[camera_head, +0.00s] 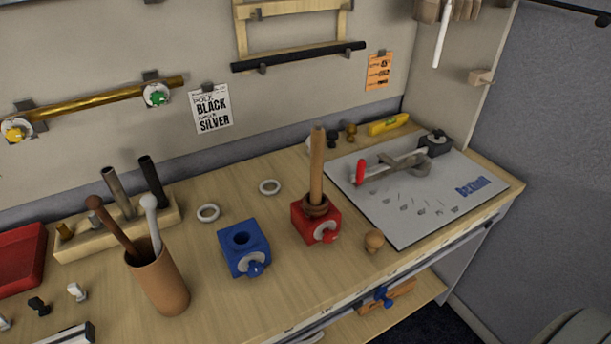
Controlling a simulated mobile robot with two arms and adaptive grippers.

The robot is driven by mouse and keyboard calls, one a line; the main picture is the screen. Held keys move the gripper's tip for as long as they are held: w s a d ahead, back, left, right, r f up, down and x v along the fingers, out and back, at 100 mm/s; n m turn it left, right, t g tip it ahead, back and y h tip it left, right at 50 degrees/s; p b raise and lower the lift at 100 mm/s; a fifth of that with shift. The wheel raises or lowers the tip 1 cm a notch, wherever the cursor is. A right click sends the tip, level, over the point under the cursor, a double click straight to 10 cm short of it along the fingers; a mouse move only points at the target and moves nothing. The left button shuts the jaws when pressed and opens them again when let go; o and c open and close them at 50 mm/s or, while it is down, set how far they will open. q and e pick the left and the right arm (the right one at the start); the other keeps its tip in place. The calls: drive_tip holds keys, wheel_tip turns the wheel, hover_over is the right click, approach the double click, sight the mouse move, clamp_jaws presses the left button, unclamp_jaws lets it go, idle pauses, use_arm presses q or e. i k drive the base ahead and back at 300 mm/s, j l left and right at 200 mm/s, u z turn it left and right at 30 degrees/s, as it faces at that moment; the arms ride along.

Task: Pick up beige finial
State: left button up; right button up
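The beige finial (374,241) is a small round wooden knob. It stands on the wooden workbench (285,290) near the front edge, right of the red block and just off the near left edge of the grey mat. Nothing touches it or covers it. Neither of my grippers is in view.
A red block (323,236) holds an upright wooden rod (317,165). A blue block (243,249) and a brown cup (158,282) of sticks stand further left. The grey mat (408,228) bears a clamp-like tool (405,163). Darker finials (351,131) stand at the back.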

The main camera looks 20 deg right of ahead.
sight(374, 238)
drive_tip(key=z, duration=1.2)
